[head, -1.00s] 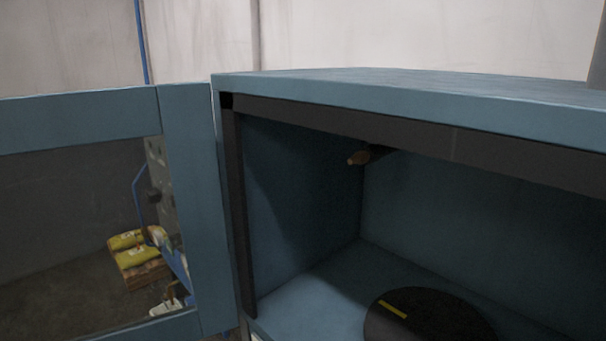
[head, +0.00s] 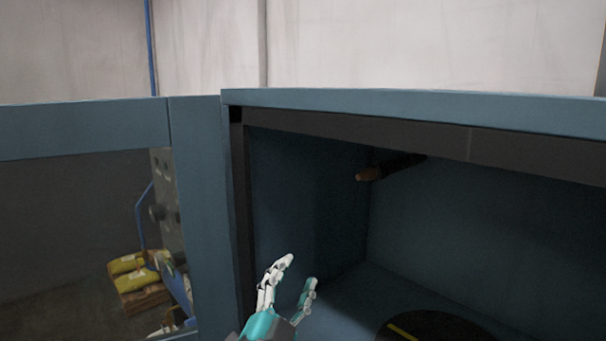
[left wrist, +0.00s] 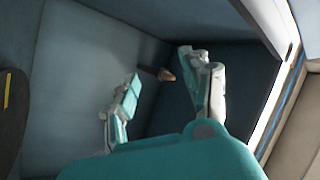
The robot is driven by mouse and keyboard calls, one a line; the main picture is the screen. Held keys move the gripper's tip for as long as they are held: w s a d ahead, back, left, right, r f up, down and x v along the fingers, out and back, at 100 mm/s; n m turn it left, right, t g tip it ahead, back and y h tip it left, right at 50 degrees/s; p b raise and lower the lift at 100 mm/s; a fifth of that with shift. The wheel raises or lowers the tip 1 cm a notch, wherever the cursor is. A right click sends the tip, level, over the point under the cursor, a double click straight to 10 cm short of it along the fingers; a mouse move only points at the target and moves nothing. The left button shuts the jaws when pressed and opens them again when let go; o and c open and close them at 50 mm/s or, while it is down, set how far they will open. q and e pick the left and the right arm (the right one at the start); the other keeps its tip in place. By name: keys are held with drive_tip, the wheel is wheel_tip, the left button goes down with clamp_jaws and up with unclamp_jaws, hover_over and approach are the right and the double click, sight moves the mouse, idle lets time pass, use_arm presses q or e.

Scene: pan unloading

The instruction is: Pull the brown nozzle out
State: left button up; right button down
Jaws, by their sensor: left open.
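The brown nozzle (head: 368,174) is a small tapered tip at the end of a dark holder, high inside the blue cabinet (head: 410,225). It also shows in the left wrist view (left wrist: 166,75), between my left gripper's fingers in the picture and beyond them. My left gripper (head: 298,276) is open and empty, at the cabinet's front opening, below and left of the nozzle and apart from it. Its two fingers show in the left wrist view (left wrist: 167,88). My right gripper is not in view.
A blue-framed door (head: 195,215) stands open at the left. A dark round disc (head: 440,326) with a yellow stripe lies on the cabinet floor. A dark frame edge (head: 400,137) runs along the top of the opening. Yellow bags (head: 132,272) sit far back, seen through the door's window.

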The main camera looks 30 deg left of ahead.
use_arm(q)
drive_tip(key=s+d+r+m+g+h, duration=0.25)
drive_tip(key=d+r+m+h, duration=0.45)
drive_tip(key=m+h, duration=0.5)
drive_tip(key=s+d+r+m+g+h, duration=0.25)
drive_tip(key=d+r+m+h, duration=0.25)
drive_tip(key=r+m+h, duration=0.75)
drive_tip(key=m+g+y, duration=0.2)
drive_tip(key=m+y, duration=0.6)
drive_tip(key=y, duration=0.9)
approach(367, 170)
drive_tip(key=shift+h, duration=0.25)
drive_tip(key=p+x, duration=0.3)
drive_tip(key=x, duration=0.1)
drive_tip(key=p+x, duration=0.3)
drive_tip(key=x, duration=0.2)
drive_tip(key=shift+w+a, duration=0.1)
drive_tip(key=shift+a, duration=0.1)
drive_tip(key=shift+w+d+f, duration=0.1)
drive_tip(key=shift+w+d, duration=0.05)
drive_tip(key=shift+w, duration=0.3)
